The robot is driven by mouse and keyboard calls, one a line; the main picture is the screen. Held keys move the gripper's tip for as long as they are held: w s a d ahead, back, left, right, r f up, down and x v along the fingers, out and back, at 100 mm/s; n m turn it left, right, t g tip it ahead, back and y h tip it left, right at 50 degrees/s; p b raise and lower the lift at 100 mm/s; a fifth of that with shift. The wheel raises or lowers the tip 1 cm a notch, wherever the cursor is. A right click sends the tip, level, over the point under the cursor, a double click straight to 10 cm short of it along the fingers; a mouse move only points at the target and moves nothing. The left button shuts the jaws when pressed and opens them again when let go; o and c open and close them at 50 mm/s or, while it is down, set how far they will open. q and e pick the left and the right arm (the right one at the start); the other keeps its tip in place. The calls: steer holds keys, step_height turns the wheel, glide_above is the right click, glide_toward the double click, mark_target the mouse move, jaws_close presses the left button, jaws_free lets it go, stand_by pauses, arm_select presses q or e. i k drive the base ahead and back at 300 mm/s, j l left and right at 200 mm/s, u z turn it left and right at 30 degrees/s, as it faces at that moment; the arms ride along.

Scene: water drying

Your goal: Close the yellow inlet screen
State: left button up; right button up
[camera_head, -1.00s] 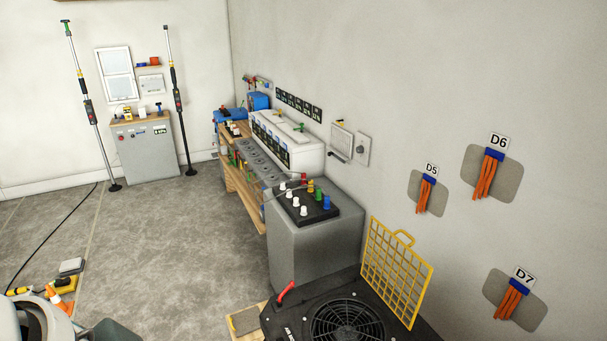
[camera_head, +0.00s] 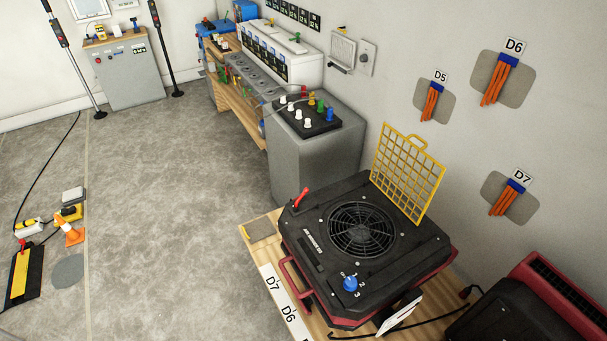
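The yellow inlet screen (camera_head: 408,172) is a square grid with a small handle loop on its top edge. It stands nearly upright at the back right edge of a black and red air mover (camera_head: 305,243). The round black inlet grille (camera_head: 362,229) on top of the machine is uncovered. A red lever (camera_head: 300,197) sits at the machine's back left corner, and a blue numbered knob (camera_head: 350,284) at its front. Neither of my grippers shows in the head view.
The machine stands on a wooden board (camera_head: 262,258) with D7 and D6 labels. A second red and black machine (camera_head: 530,305) is at the lower right. A grey cabinet (camera_head: 300,160) with coloured knobs stands behind.

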mark_target(426, 145)
steer(key=i+l+z, duration=0.4)
steer(key=i, duration=0.55)
steer(key=i+z, duration=0.4)
steer(key=i, duration=0.55)
steer(key=j, duration=0.05)
